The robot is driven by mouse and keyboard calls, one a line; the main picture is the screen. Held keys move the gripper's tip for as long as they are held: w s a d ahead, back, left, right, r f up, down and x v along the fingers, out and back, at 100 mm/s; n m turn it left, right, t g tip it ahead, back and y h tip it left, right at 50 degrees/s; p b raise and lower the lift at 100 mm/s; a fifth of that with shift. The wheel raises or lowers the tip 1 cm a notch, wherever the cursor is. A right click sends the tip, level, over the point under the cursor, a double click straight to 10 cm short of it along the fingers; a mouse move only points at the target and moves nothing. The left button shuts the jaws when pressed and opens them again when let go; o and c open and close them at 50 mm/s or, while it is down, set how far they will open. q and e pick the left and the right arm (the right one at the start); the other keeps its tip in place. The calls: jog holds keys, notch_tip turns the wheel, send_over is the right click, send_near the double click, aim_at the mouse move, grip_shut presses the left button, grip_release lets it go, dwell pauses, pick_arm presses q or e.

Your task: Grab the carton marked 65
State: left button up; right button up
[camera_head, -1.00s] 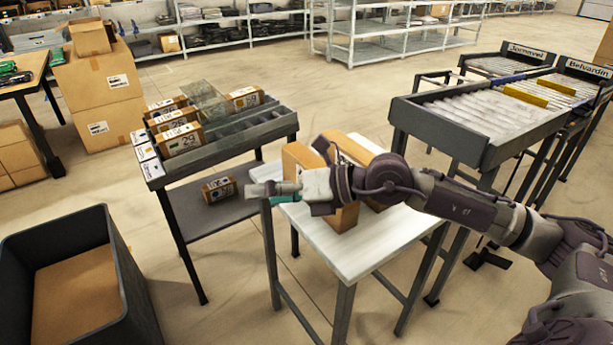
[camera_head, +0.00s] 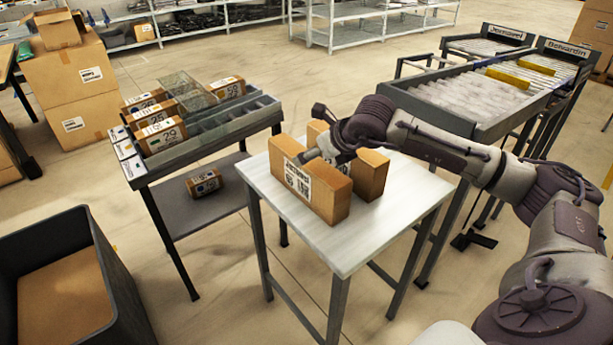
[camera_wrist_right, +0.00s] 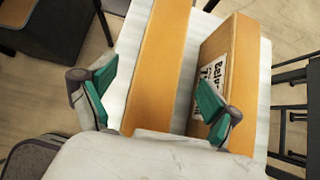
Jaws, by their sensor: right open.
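No number 65 can be read in these frames. Two brown cartons stand upright on the small white table. The near carton (camera_head: 323,199) has a white label with a name and a code; its number is too small to read. The far carton (camera_head: 370,174) stands just behind it and is partly hidden by my right arm. My right gripper (camera_wrist_right: 152,97) is open, its teal-padded fingers on either side of a carton (camera_wrist_right: 158,60) in the wrist view. A second carton (camera_wrist_right: 232,80) with a "Belv..." label is beside the right finger. My left gripper is not in view.
A dark rack (camera_head: 225,135) at left holds several small numbered cartons, with another carton (camera_head: 204,182) on its lower shelf. A dark bin (camera_head: 120,290) stands at lower left. Roller conveyors (camera_head: 470,100) stand at right. The white table's (camera_head: 345,250) front is clear.

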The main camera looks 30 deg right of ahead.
jog(key=x, duration=0.5)
jog(key=shift+f, duration=0.25)
jog(key=shift+s, duration=0.1)
jog(key=shift+c, duration=0.3)
jog(key=shift+r, duration=0.1)
grip_shut()
